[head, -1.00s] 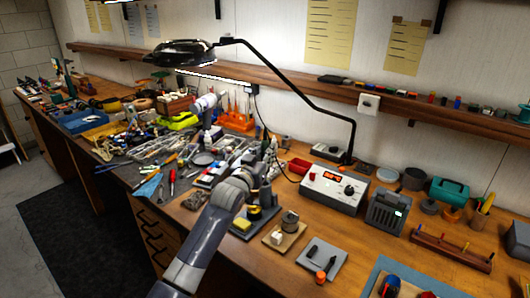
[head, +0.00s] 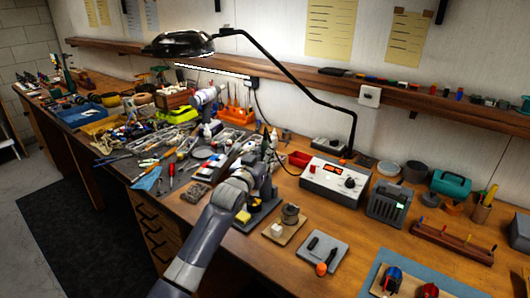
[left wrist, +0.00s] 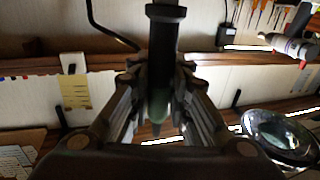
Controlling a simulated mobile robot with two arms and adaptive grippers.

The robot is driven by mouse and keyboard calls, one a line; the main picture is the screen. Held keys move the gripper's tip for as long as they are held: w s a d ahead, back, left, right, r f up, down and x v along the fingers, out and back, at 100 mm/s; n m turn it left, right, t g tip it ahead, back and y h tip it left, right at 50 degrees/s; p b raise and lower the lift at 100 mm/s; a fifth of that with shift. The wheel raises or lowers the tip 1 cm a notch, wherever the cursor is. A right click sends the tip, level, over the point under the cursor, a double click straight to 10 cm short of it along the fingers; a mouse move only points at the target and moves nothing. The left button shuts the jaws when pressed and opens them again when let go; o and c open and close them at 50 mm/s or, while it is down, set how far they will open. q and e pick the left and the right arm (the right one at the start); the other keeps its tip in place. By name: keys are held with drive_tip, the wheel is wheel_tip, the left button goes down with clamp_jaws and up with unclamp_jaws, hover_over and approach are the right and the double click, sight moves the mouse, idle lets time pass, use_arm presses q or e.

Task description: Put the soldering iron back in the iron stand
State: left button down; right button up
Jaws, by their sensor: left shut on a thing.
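My left gripper (head: 268,150) is above the bench, just behind and above the iron stand (head: 263,213), a dark base with a yellow sponge (head: 243,216) at its left. My own arm hides part of the stand. In the left wrist view my left gripper (left wrist: 160,118) is shut on a dark cylinder with a wide collar, which looks like the soldering iron (left wrist: 165,50). Its rounded, greenish end shows between the fingers. In the head view the iron cannot be made out clearly. My right gripper is not in view.
The white soldering station (head: 333,182) stands right of the stand. A magnifier lamp (head: 180,43) with a long black arm reaches over the bench. Tools crowd the bench to the left.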

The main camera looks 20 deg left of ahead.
use_arm(q)
drive_tip(key=shift+f+b, duration=0.35)
drive_tip(key=shift+f, duration=0.45)
drive_tip(key=c, duration=1.4)
unclamp_jaws()
drive_tip(key=shift+o, duration=0.5)
drive_tip(key=o, duration=0.3)
